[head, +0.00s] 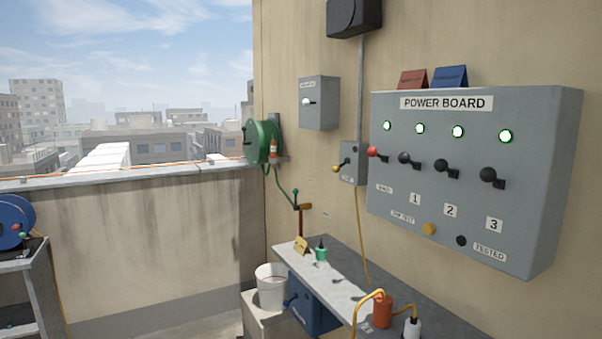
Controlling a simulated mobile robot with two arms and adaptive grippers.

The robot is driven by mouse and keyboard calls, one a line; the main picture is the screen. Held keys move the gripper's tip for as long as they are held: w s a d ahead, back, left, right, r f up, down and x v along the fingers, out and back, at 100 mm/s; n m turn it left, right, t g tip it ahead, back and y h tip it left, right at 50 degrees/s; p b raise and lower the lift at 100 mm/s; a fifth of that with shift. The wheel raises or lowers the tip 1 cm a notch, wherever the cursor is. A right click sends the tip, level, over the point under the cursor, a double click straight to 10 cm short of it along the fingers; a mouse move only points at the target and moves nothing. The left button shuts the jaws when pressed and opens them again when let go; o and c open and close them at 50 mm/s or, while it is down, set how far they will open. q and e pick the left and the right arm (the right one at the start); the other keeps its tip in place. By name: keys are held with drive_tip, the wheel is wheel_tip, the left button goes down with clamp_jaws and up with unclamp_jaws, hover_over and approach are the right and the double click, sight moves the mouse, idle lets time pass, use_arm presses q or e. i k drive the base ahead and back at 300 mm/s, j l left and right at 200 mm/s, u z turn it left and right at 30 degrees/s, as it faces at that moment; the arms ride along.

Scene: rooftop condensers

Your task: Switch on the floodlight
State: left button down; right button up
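A black box-shaped fixture (354,16) is high on the wall, cut by the top edge; it may be the floodlight, and I see no glow on it. A grey conduit runs down from it to a small grey switch box (352,166) with a yellow-knobbed lever (338,168) on its left. The grey POWER BOARD (545,190) has several lit green lamps, a red-knobbed lever (375,152) and black-knobbed levers over labels 1 (408,160), 2 (443,167) and 3 (491,176). Neither gripper is in view.
A grey box (318,95) with a white knob hangs left of the conduit. A green reel (263,142) is at the corner. A narrow shelf (348,270) below the board holds an orange plug (382,311) and small items. A white bucket (271,288) stands beside it.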

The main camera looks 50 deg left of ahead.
sight(336, 168)
drive_tip(key=u, duration=1.4)
drive_tip(key=i+j, duration=0.3)
drive_tip(key=j, duration=0.15)
drive_tip(key=i+j, duration=0.3)
drive_tip(key=i+j+z, duration=0.1)
drive_tip(key=i+j, duration=0.2)
drive_tip(key=j, duration=0.25)
drive_tip(key=i+j, duration=0.3)
drive_tip(key=j, duration=0.15)
drive_tip(key=i+j, duration=0.3)
drive_tip(key=j, duration=0.15)
drive_tip(key=i+j, duration=0.3)
drive_tip(key=j, duration=0.15)
drive_tip(key=z, duration=0.05)
